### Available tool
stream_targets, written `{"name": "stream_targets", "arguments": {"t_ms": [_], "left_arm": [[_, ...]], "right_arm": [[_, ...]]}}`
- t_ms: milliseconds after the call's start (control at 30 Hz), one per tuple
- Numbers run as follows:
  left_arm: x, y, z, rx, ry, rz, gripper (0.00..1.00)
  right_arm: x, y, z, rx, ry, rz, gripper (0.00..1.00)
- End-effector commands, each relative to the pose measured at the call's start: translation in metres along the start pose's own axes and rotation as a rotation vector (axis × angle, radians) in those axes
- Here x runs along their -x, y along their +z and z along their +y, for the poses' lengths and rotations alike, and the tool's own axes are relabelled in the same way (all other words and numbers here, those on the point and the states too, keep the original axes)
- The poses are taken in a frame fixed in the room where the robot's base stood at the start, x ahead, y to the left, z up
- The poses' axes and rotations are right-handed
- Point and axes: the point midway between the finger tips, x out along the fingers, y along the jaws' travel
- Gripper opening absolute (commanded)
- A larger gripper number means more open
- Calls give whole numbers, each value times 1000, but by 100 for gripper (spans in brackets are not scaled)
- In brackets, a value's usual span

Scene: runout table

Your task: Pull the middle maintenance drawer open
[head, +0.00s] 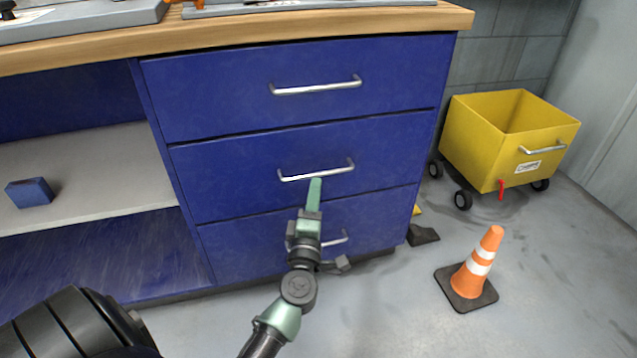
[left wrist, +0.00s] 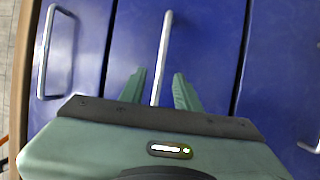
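The middle drawer (head: 230,185) of the blue cabinet is closed, its front flush with the drawers above and below. Its silver bar handle (head: 330,171) runs across the front. My left gripper (head: 314,186) is at this handle, fingertips near the bar's middle. In the left wrist view the middle drawer's handle (left wrist: 165,45) runs between the two green fingers of the left gripper (left wrist: 158,82), which are apart. I cannot tell how deep the bar sits between them. My right gripper is not in view.
The top drawer (head: 220,95) and bottom drawer (head: 240,245) are closed. An orange cone (head: 472,275) stands on the floor at right, before a yellow wheeled cart (head: 480,140). A blue block (head: 30,192) lies on the open shelf at left. Floor before the drawers looks mostly clear.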

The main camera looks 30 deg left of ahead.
Motion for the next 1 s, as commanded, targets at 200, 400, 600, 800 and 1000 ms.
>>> {"name": "stream_targets", "arguments": {"t_ms": [200, 400, 600, 800, 1000], "left_arm": [[-38, 0, 1, -3, 2, -1, 32], [-59, 0, 0, -4, 0, -2, 32], [-64, 0, 0, -5, -1, -3, 32], [-64, 1, 0, -5, -1, -3, 16], [-63, 1, 0, -5, -1, -3, 0]], "right_arm": [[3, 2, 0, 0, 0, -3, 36], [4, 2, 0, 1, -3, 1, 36], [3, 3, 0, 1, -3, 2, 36], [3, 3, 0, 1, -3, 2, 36], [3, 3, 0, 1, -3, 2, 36]]}}
